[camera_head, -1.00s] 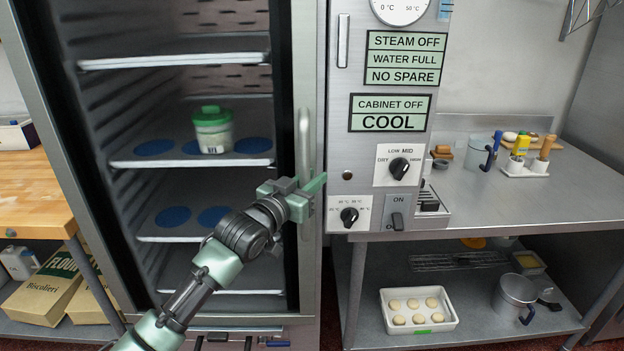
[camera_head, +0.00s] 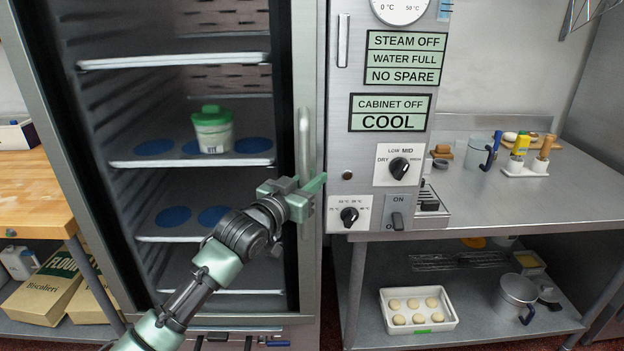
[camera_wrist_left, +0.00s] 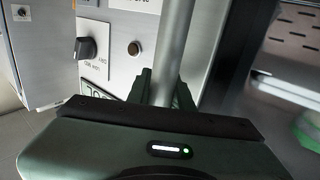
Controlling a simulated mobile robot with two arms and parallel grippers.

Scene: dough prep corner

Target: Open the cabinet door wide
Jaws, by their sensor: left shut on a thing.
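The cabinet door (camera_head: 305,268) is a tall metal frame around a large pane, with the shelves showing inside. It appears to lie about flush with the control panel, and I cannot tell if there is a small gap. Its vertical bar handle (camera_head: 304,140) runs along the right side and also shows in the left wrist view (camera_wrist_left: 174,50). My left gripper (camera_head: 305,190) is shut on the lower part of this handle, with its fingers (camera_wrist_left: 160,90) on either side of the bar. My right gripper is in neither view.
The control panel (camera_head: 360,160) with knobs stands directly right of the handle. Inside are shelves (camera_head: 180,162) and a green-lidded tub (camera_head: 212,130). A steel table (camera_head: 450,205) is at right, and a wooden-topped table (camera_head: 30,190) and flour bags (camera_head: 45,290) are at left.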

